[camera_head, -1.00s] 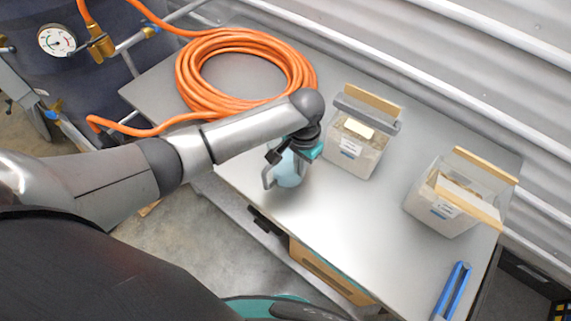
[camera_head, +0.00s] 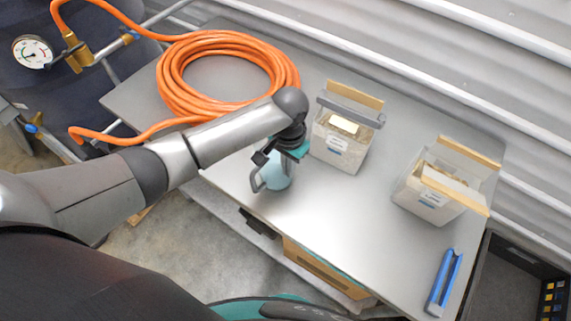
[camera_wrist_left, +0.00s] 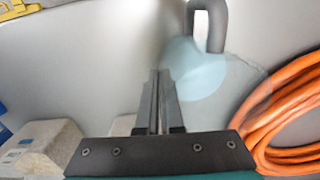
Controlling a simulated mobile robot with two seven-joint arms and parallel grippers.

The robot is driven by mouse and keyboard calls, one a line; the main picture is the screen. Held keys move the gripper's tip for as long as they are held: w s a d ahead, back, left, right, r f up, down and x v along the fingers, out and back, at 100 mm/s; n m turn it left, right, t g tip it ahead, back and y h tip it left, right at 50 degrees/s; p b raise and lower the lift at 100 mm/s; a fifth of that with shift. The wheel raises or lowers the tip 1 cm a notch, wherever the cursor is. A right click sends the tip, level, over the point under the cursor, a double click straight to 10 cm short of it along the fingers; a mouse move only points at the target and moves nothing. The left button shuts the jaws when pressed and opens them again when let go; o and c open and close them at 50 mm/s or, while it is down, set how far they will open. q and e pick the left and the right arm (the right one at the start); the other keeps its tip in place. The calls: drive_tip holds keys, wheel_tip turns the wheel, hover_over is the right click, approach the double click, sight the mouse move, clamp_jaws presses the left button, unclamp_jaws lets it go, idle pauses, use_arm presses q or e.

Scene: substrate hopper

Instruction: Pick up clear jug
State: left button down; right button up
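The clear jug (camera_head: 277,177), pale blue with a grey handle, stands upright on the grey table near its front edge. My left gripper (camera_head: 262,157) is at the jug's upper part and hides some of it. In the left wrist view the two fingers (camera_wrist_left: 157,78) are close together, with no object visible between them. The jug (camera_wrist_left: 203,78) shows there just right of the fingertips, blurred, its handle at the top. I cannot tell whether the fingers touch the jug wall. My right gripper is not in view.
An orange hose coil (camera_head: 168,88) lies behind the jug on the table (camera_head: 310,225). A second bin (camera_head: 420,197) and a blue tool (camera_head: 444,282) are farther right. The table's front middle is clear.

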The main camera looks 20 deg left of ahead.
use_arm(q)
wheel_tip(320, 180, up, 20)
drive_tip(key=p, duration=0.2)
drive_tip(key=shift+w+f, duration=0.15)
drive_tip(key=shift+w, duration=0.1)
drive_tip(key=shift+a, duration=0.1)
